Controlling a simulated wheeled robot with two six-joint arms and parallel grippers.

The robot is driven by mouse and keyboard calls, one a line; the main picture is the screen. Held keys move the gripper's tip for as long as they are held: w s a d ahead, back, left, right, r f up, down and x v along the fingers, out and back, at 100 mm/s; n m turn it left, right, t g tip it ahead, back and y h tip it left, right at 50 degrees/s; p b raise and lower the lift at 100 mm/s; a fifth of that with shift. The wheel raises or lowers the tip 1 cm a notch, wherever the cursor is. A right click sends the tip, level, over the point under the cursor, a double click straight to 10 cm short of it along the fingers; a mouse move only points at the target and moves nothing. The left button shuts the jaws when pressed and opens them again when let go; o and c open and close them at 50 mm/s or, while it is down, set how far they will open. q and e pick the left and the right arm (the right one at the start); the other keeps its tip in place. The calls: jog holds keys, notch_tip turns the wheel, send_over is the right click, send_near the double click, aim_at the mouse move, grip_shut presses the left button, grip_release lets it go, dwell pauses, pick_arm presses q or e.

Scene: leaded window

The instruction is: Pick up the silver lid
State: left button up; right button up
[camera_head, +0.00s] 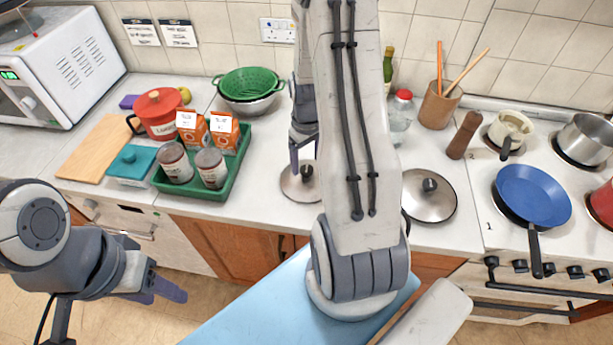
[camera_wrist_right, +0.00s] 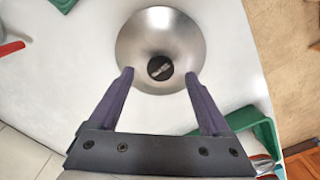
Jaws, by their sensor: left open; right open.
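A round silver lid (camera_head: 297,187) with a black knob lies on the white counter, right of the green tray; my right arm partly hides it in the head view. In the right wrist view the silver lid (camera_wrist_right: 160,28) is whole, its knob between the fingertips. My right gripper (camera_head: 303,166) is open above this lid; in the wrist view the gripper (camera_wrist_right: 158,77) has its fingers apart on either side of the knob. A second silver lid (camera_head: 428,200) lies further right, near the stove. My left gripper (camera_head: 158,288) is open and empty, in front of the counter.
The green tray (camera_head: 228,178) with jars and orange cartons stands close left of the lid. A red pot (camera_head: 160,114), a green colander (camera_head: 247,82) and a glass jar (camera_head: 401,112) stand further back. A blue pan (camera_head: 532,193) is on the stove at right.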

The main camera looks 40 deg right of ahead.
aim_at(307, 169)
jog(key=shift+f, duration=1.55)
grip_shut()
jog(key=shift+r, duration=0.1)
